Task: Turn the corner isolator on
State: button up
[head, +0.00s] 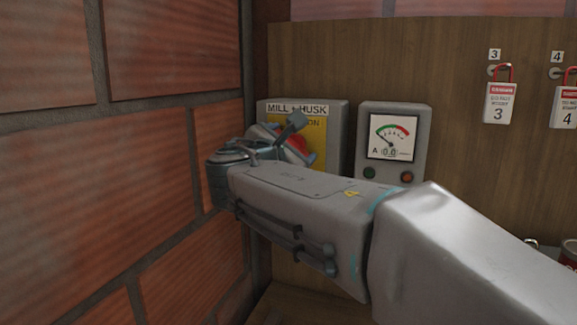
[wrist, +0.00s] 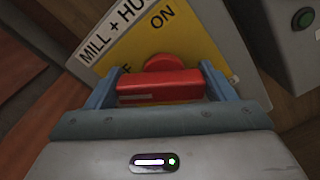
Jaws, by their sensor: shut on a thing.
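The corner isolator is a grey box (head: 338,118) labelled "MILL + HUSK", mounted on the wooden panel close to the brick wall corner. Its yellow plate (head: 317,150) carries the word "ON" at the top; the wrist view shows this yellow plate (wrist: 195,50) with "ON" and part of another word, mostly hidden. The red handle (wrist: 160,86) lies between my two gripper fingers, which press on its ends. My gripper (head: 284,136) is shut on the red handle (head: 299,146), which looks tilted in the head view. My gripper hides part of the handle and plate there.
The brick wall (head: 170,150) runs close along the left of my gripper. A grey ammeter box (head: 424,125), its scale reading near zero, stands just right of the isolator. Red tagged padlocks numbered 3 (head: 499,101) and 4 (head: 567,106) hang further right.

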jog(key=m+b, duration=0.5)
jog(key=b, duration=0.1)
jog(key=shift+d+f+m, duration=0.1)
jog(key=shift+f+m, duration=0.25)
jog(key=shift+m, duration=0.05)
jog(key=m+b, duration=0.4)
jog(key=b, duration=0.1)
jog(key=shift+d+r+m, duration=0.1)
jog(key=shift+m, duration=0.3)
jog(key=shift+s+m, duration=0.1)
jog(key=shift+m, duration=0.2)
jog(key=o, duration=1)
jog(key=shift+r, duration=0.1)
jog(key=v, duration=1.3)
jog(key=shift+s+b, duration=0.35)
jog(key=shift+s, duration=0.05)
